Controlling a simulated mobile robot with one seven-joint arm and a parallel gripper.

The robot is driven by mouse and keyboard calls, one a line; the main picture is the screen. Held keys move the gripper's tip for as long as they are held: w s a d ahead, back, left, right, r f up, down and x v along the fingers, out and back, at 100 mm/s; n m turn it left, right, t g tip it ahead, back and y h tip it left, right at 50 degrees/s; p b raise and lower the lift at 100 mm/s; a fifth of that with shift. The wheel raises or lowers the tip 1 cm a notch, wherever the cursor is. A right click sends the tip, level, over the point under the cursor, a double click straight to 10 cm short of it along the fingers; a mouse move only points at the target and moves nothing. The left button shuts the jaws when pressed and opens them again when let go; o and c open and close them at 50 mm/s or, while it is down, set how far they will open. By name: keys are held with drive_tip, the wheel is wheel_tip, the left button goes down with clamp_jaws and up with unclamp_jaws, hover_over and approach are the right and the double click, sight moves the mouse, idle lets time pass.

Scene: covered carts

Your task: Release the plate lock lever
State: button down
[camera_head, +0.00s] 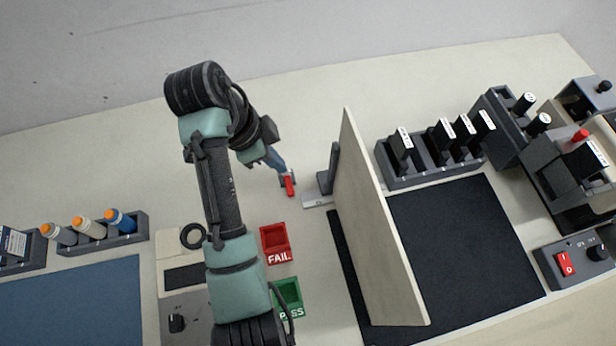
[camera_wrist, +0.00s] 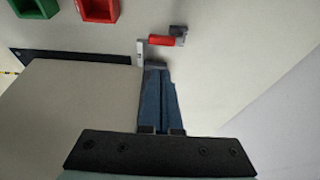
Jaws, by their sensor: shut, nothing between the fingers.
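The lever's red handle (camera_head: 290,186) shows just beyond my fingertips in the head view. In the wrist view the red handle (camera_wrist: 162,40) lies roughly crosswise, with a grey piece (camera_wrist: 179,31) at its right end and a pale bracket (camera_wrist: 140,52) at its left. My gripper (camera_head: 280,166), with blue fingers (camera_wrist: 156,72) pressed together, points at the handle and holds nothing. I cannot tell whether the tips touch it. A large beige plate (camera_head: 372,230) stands tilted beside a dark upright support (camera_head: 328,172); it also shows in the wrist view (camera_wrist: 75,105).
A red FAIL bin (camera_head: 277,255) and a green PASS bin (camera_head: 288,291) stand below my gripper. A dark mat (camera_head: 460,240) lies right of the plate, with a rack (camera_head: 425,177) behind it. Bottles (camera_head: 120,219) stand at the left. The bench behind my arm is clear.

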sight(288, 184)
drive_tip(key=shift+s+f, duration=0.2)
drive_tip(key=shift+s, duration=0.05)
drive_tip(key=x, duration=1)
drive_tip(key=shift+s+d, duration=0.1)
drive_tip(key=shift+d, duration=0.1)
